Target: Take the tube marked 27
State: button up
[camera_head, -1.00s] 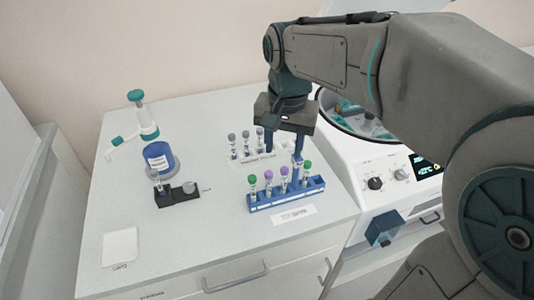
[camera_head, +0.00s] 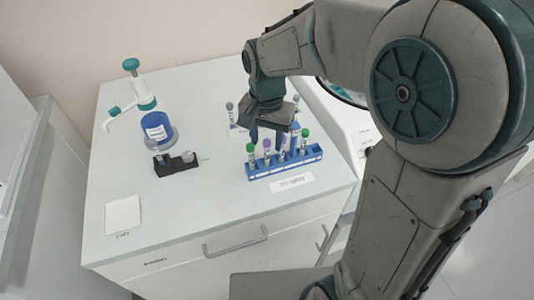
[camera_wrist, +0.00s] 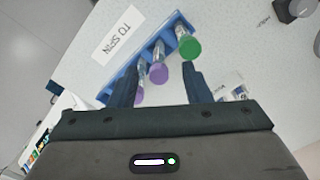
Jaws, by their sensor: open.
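My gripper (camera_head: 267,137) is open and empty, pointing down over the blue rack (camera_head: 262,173). The rack holds several capped tubes: a green-capped tube (camera_head: 251,152) at the left end, purple-capped tubes (camera_head: 267,149) in the middle and a green-capped tube (camera_head: 304,138) toward the right. In the wrist view, a purple cap (camera_wrist: 159,72) shows between the open fingers (camera_wrist: 161,80). A second purple cap (camera_wrist: 138,96) is close to the left finger, and a green cap (camera_wrist: 190,48) is beyond the right finger. No number is readable on any tube.
A "TO SPIN" label (camera_wrist: 117,40) lies beside the rack. Other tubes (camera_head: 230,109) stand behind, partly hidden by my gripper. A centrifuge (camera_head: 345,125) is at right.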

notch_tip(320, 180, down, 3)
jog(key=shift+s+f, duration=0.1)
jog(key=shift+f, duration=0.1)
jog(key=shift+c, duration=0.3)
jog(key=c, duration=0.8)
notch_tip(320, 180, up, 10)
jog(key=shift+r, duration=0.1)
